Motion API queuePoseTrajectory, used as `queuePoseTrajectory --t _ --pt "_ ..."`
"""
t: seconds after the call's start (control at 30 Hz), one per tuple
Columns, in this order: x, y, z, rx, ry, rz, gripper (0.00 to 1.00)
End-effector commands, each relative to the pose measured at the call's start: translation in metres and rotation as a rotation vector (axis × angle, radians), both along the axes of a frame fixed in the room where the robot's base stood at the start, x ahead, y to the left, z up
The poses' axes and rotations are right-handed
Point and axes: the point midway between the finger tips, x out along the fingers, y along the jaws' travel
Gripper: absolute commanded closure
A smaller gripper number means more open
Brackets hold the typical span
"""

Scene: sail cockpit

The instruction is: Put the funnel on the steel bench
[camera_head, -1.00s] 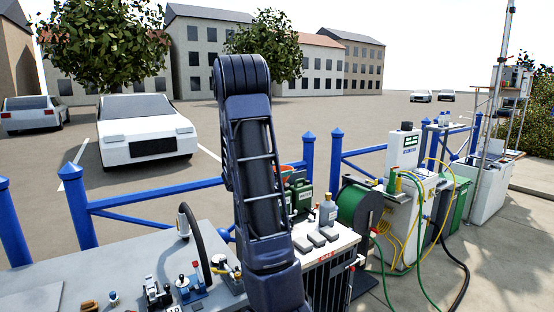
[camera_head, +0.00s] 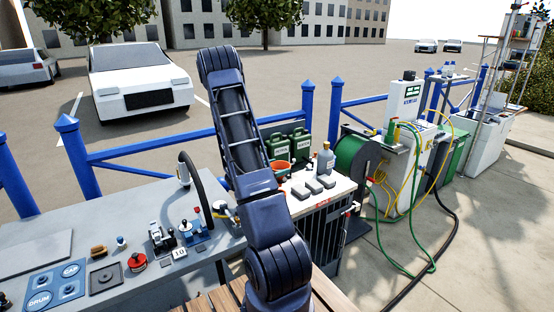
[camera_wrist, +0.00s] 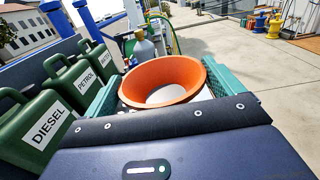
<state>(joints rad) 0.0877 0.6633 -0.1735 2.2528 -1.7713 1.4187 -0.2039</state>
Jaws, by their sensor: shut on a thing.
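The orange funnel (camera_wrist: 165,72) sits wide mouth up between the teal fingers of my gripper (camera_wrist: 162,90) in the wrist view. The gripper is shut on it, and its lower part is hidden. In the head view the funnel (camera_head: 279,168) shows as an orange rim just right of my arm, in front of the green canisters; the gripper is hidden there behind my arm. A grey bench (camera_head: 130,198), which looks like the steel bench, lies at the left, apart from the funnel.
Green diesel (camera_wrist: 37,125) and petrol (camera_wrist: 84,80) canisters stand close left of the gripper. A grey bottle (camera_head: 325,160) and dark blocks stand on the white-topped cabinet (camera_head: 338,187). The bench holds a curved hose, levers and a raised plate, with bare patches between.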

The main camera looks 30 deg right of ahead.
Motion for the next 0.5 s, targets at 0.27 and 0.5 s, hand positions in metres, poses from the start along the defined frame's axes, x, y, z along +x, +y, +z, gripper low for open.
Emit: queuePoseTrajectory --t 0.27,0.5 --pt "0.0 0.0 -0.015 0.0 0.0 0.0 0.35" --pt "0.0 0.0 -0.037 0.001 0.0 0.0 0.35"
